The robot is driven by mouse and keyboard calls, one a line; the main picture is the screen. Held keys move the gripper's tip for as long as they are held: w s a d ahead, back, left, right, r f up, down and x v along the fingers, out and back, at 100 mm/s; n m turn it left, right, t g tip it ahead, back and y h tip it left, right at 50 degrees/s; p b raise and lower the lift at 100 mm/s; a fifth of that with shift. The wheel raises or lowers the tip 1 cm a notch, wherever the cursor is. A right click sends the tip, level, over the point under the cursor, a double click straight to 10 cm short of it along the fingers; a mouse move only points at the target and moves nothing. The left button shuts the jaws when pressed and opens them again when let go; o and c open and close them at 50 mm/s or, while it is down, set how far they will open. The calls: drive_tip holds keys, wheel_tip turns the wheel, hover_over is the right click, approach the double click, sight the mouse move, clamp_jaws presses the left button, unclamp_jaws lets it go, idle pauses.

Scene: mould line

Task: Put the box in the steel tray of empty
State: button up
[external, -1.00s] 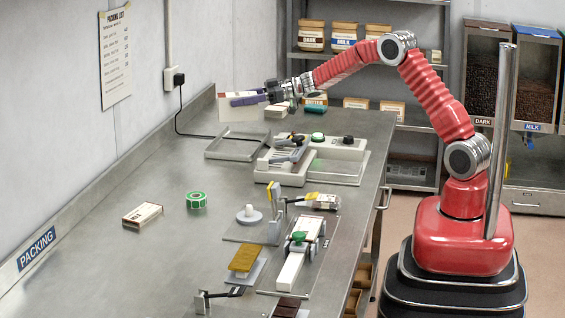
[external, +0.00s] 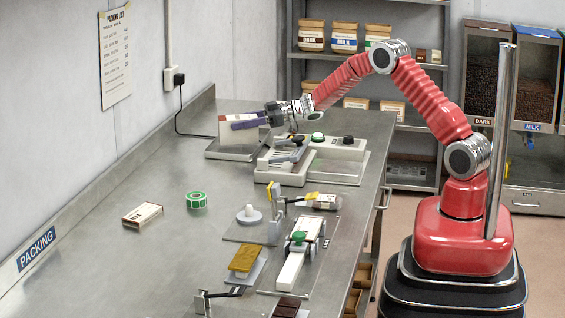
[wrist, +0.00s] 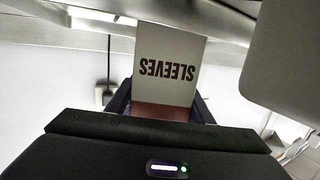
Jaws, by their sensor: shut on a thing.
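My gripper (external: 249,121) is shut on a white box (external: 238,137) with dark red on it. In the wrist view the box (wrist: 166,52) shows the word SLEEVES upside down and a reddish-brown band near the fingers. The shallow steel tray (external: 232,157) lies on the far part of the bench. The box is upright over the tray in the external view and covers part of it. I cannot tell whether the box touches the tray floor.
A grey-white station with compartments and a green button (external: 317,137) stands right of the tray. Another white and dark red box (external: 143,214) and a green tape roll (external: 196,200) lie nearer on the steel bench. A wall (external: 60,150) runs along the left.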

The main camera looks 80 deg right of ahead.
drive_tip(key=shift+f, duration=0.5)
drive_tip(key=o, duration=1.5)
drive_tip(key=shift+f, duration=0.15)
drive_tip(key=v, duration=1.2)
drive_tip(key=shift+a, duration=0.1)
